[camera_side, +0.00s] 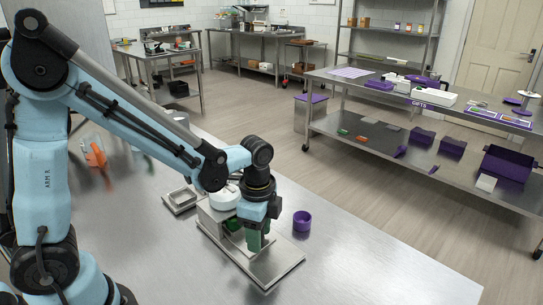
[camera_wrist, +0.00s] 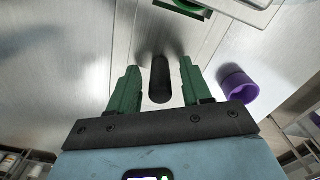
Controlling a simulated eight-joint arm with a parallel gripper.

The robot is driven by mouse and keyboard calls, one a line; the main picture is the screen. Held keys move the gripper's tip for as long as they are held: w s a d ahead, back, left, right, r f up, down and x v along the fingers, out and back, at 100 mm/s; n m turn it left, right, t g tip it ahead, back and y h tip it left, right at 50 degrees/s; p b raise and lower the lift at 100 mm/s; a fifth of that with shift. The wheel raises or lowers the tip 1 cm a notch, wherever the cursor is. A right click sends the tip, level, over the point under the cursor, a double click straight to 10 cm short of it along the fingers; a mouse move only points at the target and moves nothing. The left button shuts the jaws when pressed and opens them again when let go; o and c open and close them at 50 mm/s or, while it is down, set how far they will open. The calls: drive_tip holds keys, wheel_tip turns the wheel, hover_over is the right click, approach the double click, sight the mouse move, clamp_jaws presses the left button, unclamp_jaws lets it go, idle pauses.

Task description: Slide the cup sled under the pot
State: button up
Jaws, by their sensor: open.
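My gripper (camera_side: 258,242) points down over the metal base plate of the depositor. In the wrist view its green fingers (camera_wrist: 160,92) are apart, with an upright black knob (camera_wrist: 160,78) between them and a gap on each side. The knob appears to stand on a pale flat strip, probably the cup sled (camera_wrist: 182,48). The white pot (camera_side: 224,197) sits on the stand behind my gripper in the side view. My wrist partly hides the stand and sled there.
A purple cup (camera_side: 302,221) stands on the steel table just right of the base plate (camera_side: 282,270); it also shows in the wrist view (camera_wrist: 237,85). A shallow metal tray (camera_side: 180,200) lies left of the stand. The table's front right is clear.

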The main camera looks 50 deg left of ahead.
clamp_jaws()
drive_tip(key=shift+a, duration=1.8)
unclamp_jaws()
drive_tip(key=shift+r, duration=0.15)
wheel_tip(320, 180, up, 12)
